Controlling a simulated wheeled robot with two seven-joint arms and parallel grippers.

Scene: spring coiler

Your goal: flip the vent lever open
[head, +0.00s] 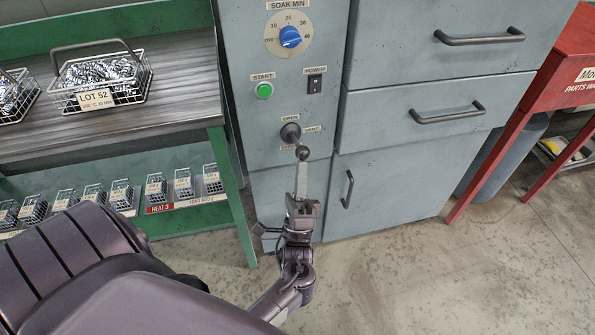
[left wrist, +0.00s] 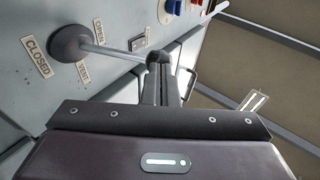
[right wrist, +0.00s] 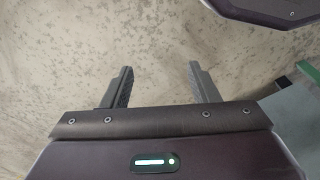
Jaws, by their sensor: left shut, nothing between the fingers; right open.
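The vent lever (head: 302,153) is a grey rod with a dark ball end, standing out from a round hub (head: 290,132) on the grey cabinet. In the left wrist view its rod (left wrist: 110,50) runs from the hub to the ball (left wrist: 156,56), with OPEN, VENT and CLOSED labels around the hub. In the head view the ball hangs below right of the hub. My left gripper (head: 302,168) is shut and empty, its fingertips (left wrist: 165,66) right at the ball; I cannot tell if they touch. My right gripper (right wrist: 160,80) is open and empty above bare floor.
Above the lever are a green start button (head: 264,90), a power switch (head: 315,84) and a blue soak dial (head: 290,37). Drawer handles (head: 448,112) stick out at right. A green bench (head: 222,150) with wire baskets stands at left. The floor in front is clear.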

